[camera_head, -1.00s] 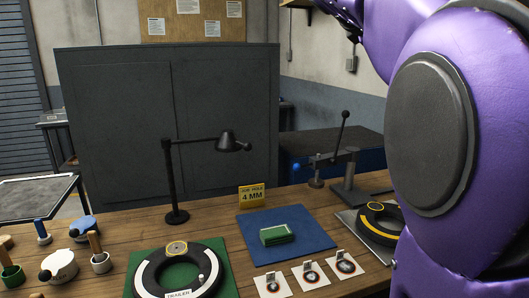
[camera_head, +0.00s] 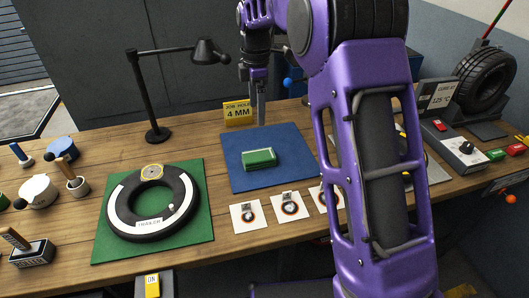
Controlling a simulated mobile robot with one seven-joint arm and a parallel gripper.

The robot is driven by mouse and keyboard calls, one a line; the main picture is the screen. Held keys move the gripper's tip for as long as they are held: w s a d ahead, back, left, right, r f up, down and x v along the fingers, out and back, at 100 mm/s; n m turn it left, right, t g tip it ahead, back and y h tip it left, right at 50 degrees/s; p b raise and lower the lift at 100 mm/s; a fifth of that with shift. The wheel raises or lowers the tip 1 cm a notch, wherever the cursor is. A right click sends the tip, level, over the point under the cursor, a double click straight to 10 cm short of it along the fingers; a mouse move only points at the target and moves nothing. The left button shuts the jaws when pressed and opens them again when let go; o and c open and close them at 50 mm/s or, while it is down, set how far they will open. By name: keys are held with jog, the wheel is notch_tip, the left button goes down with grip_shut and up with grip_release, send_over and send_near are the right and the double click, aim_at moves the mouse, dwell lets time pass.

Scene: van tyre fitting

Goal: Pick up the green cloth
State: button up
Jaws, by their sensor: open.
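The green cloth (camera_head: 259,158) is a small folded block lying on the blue mat (camera_head: 238,178) in the middle of the workbench. My gripper (camera_head: 261,112) hangs from my purple arm just behind the cloth, near the back edge of the blue mat. Its fingers point down and stand apart from the cloth. The gripper is open and nothing shows between its fingers. The finger gap is small and hard to make out in this view.
A yellow "4 MM" sign (camera_head: 238,112) stands beside my gripper. A black lamp (camera_head: 142,95) is at the back left. A tyre (camera_head: 124,213) lies on a green mat (camera_head: 196,238). Patch cards (camera_head: 248,217) line the front.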

send_over(259, 155)
jog(key=f, duration=1.1)
jog(key=shift+a+f, duration=0.25)
jog(key=shift+f, duration=0.05)
jog(key=shift+d+f, duration=0.2)
jog(key=shift+f, duration=2.45)
jog(key=c, duration=1.3)
jog(key=shift+o, duration=0.2)
notch_tip(259, 155, up, 10)
